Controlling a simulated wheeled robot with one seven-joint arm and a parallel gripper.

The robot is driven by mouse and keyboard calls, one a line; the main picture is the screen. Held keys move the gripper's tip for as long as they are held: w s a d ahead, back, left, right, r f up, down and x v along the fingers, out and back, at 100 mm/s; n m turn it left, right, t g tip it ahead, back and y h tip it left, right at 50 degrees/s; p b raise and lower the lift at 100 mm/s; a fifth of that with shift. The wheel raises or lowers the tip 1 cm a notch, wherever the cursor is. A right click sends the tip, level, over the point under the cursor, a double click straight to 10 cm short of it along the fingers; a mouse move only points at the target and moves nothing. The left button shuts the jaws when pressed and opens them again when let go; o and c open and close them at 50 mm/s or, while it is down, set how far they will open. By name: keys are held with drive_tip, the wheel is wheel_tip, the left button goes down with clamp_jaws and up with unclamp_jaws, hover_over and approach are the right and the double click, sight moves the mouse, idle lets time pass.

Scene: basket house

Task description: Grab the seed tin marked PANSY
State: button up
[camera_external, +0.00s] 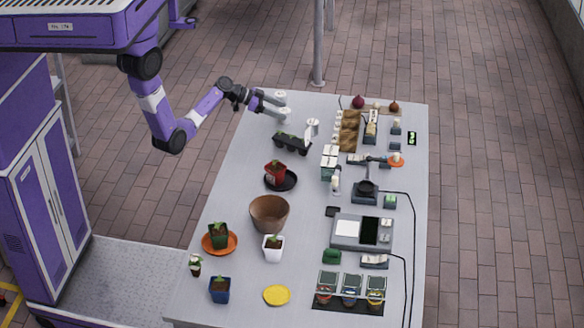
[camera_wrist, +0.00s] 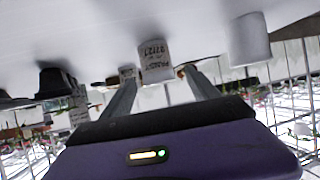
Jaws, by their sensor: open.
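My gripper (camera_external: 273,106) is open at the far left end of the table, its fingers reaching toward small white tins. In the wrist view, my gripper (camera_wrist: 159,78) has one finger on each side of a pale tin (camera_wrist: 156,62) with dark print.
Bare tabletop (camera_external: 240,160) lies left of the tray.

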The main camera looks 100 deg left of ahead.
sight(291, 125)
drive_tip(key=shift+f+p+x, duration=0.15)
drive_tip(key=shift+p+x, duration=0.15)
drive_tip(key=shift+x, duration=1.15)
drive_tip(key=shift+f+p+x, duration=0.2)
drive_tip(key=shift+p+x, duration=0.05)
drive_tip(key=shift+x, duration=1.2)
drive_tip(key=shift+s, duration=0.15)
drive_tip(key=shift+d, duration=0.1)
drive_tip(key=c, duration=1.5)
drive_tip(key=shift+o, duration=0.2)
drive_tip(key=shift+r, duration=0.15)
